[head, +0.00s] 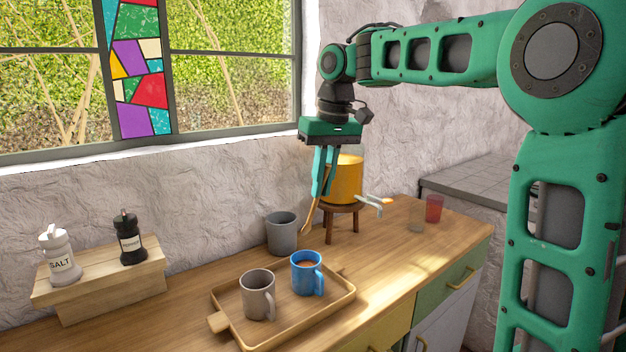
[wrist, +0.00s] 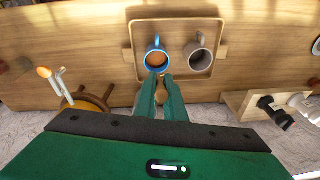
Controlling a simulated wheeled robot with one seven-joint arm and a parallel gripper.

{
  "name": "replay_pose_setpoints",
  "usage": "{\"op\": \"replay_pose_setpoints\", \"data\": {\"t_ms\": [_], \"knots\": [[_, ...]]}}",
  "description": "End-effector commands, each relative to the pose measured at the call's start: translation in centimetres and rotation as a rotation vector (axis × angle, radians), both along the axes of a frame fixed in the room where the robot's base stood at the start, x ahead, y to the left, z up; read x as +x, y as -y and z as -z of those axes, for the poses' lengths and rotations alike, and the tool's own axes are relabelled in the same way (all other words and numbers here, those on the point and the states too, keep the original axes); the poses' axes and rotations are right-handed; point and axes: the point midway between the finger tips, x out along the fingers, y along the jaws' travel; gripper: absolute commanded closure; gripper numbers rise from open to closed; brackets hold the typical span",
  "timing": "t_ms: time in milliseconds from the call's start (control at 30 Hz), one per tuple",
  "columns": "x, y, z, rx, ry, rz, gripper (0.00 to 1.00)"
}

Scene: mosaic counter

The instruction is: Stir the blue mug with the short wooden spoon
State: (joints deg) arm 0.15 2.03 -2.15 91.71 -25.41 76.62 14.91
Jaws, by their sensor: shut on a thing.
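The blue mug (head: 306,275) stands upright on the wooden tray, with brown liquid inside. It also shows in the wrist view (wrist: 157,61), just beyond the fingertips. My gripper (head: 325,192) is shut on a wooden spoon (head: 310,215), which hangs down below the fingers, slightly tilted. In the head view the spoon is above and behind the blue mug, near the grey crock, and apart from the mug. In the wrist view my gripper (wrist: 161,78) hides most of the spoon.
A grey-brown mug (head: 258,294) shares the tray (head: 292,328) with the blue one. A grey crock (head: 282,233) stands behind. A yellow dispenser (head: 349,182) on a wooden stand (head: 342,212) is close to my gripper. A red cup (head: 434,209) is right; salt (head: 60,258) and pepper (head: 131,240) are left.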

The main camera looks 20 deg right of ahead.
Motion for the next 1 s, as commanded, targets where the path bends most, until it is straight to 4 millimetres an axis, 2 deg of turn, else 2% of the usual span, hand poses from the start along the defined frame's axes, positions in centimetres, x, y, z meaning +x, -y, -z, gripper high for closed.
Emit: {"op": "replay_pose_setpoints", "data": {"t_ms": [267,1000], "knots": [[-0.6,0.3,0.7,0.0,-0.002,0.002,1.0],[-3.6,1.5,5.2,-0.001,-0.002,0.004,1.0]]}}
